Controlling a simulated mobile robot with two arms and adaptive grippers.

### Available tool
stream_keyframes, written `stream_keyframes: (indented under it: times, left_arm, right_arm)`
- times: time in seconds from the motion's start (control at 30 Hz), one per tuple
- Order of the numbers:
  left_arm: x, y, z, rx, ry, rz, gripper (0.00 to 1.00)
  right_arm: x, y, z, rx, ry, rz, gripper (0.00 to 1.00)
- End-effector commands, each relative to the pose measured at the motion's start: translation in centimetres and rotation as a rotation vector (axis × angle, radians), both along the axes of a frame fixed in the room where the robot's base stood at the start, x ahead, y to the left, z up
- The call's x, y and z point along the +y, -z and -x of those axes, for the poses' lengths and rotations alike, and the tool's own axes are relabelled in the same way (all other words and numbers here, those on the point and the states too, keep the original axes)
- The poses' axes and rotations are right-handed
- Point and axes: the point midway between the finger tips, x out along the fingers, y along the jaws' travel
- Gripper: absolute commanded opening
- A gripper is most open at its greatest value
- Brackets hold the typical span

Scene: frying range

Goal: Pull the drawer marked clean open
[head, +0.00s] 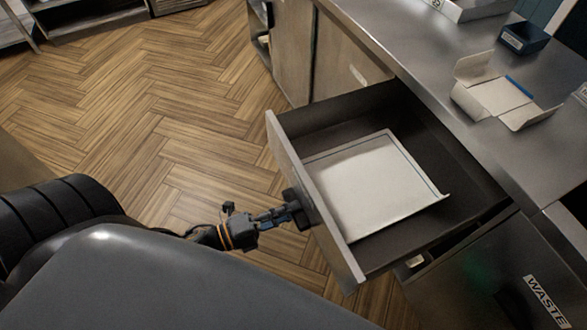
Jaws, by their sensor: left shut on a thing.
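A drawer (281,143) stands pulled out from under the metal counter, with its front facing left toward my arm. Its inside is dark, and a flat white tray or sheet (365,185) lies in it. My left gripper (292,212) is at the outer face of the drawer front, shut on the handle (301,206), which is mostly hidden by the fingers. The label on the drawer front cannot be read from here. My right gripper is not in view.
A metal counter (440,75) runs along the right. An opened white carton (495,95) and a dark blue box (524,38) stand on it. A front marked WASTE (545,300) is below right. The wooden floor (150,100) to the left is clear.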

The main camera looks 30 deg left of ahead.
Motion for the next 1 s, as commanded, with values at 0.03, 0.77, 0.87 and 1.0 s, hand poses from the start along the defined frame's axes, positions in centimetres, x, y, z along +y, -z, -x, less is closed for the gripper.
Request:
stream_keyframes:
  times: [0.03, 0.77, 0.87, 1.0]
  left_arm:
    - [0.0, 0.0, 0.0, 0.001, -0.001, -0.001, 0.00]
    - [0.4, 0.1, 0.6, 0.003, 0.000, -0.001, 0.43]
    - [1.3, 0.1, 1.8, 0.005, -0.001, -0.002, 0.43]
    - [3.0, 0.2, 4.2, 0.006, -0.001, -0.002, 0.43]
  right_arm:
    - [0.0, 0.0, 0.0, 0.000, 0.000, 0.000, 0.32]
    - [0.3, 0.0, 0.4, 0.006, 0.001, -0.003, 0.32]
    - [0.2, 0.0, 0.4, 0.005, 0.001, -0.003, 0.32]
    - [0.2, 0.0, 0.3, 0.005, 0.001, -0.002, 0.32]
